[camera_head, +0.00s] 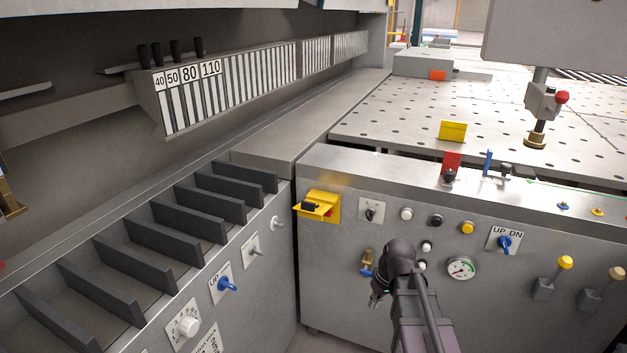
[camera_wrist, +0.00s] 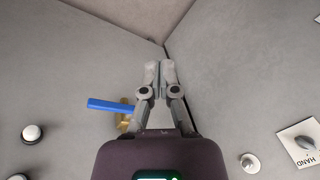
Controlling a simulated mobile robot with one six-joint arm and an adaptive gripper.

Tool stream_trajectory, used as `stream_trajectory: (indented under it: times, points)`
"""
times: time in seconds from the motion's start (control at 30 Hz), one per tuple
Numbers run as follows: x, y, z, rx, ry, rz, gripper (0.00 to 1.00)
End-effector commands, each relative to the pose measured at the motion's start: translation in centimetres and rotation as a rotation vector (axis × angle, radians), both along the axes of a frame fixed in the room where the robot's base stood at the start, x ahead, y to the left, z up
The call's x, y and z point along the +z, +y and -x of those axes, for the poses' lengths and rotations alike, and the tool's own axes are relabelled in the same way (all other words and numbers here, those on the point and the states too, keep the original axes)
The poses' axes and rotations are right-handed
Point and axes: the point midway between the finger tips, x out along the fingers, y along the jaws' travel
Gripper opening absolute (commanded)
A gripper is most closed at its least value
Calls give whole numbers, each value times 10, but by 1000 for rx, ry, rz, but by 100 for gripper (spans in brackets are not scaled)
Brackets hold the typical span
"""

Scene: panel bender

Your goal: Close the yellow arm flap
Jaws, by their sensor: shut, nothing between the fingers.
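The yellow arm flap (camera_head: 318,206) is on the upper left of the grey front panel, near the inner corner. It sticks out from its yellow back plate, with a small black part on it. It does not show in the wrist view. My gripper (camera_head: 377,299) is below and to the right of the flap, apart from it, in front of the panel. In the wrist view my gripper (camera_wrist: 160,68) has its fingers together with nothing between them, pointing toward the corner seam.
A brass valve with a blue handle (camera_wrist: 108,105) is beside my fingers; the valve (camera_head: 367,262) also shows in the head view. Knobs, a gauge (camera_head: 462,267) and levers (camera_head: 555,278) line the panel. Dark dividers (camera_head: 165,232) stand at left. A yellow plate (camera_head: 452,131) stands on the perforated table.

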Motion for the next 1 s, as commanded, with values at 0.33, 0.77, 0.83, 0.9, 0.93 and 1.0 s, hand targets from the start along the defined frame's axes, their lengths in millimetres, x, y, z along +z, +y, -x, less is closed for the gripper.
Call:
stream_trajectory:
  times: [0.33, 0.77, 0.83, 0.9, 0.93, 1.0]
  points:
    - [89, 29, -54, 202, -75, -149, 0]
    - [190, 62, -116, 436, -209, -323, 0]
    - [207, 67, -125, 472, -235, -350, 0]
    - [224, 72, -135, 508, -263, -376, 0]
    - [231, 74, -140, 523, -275, -387, 0]
    - [248, 79, -150, 557, -304, -413, 0]
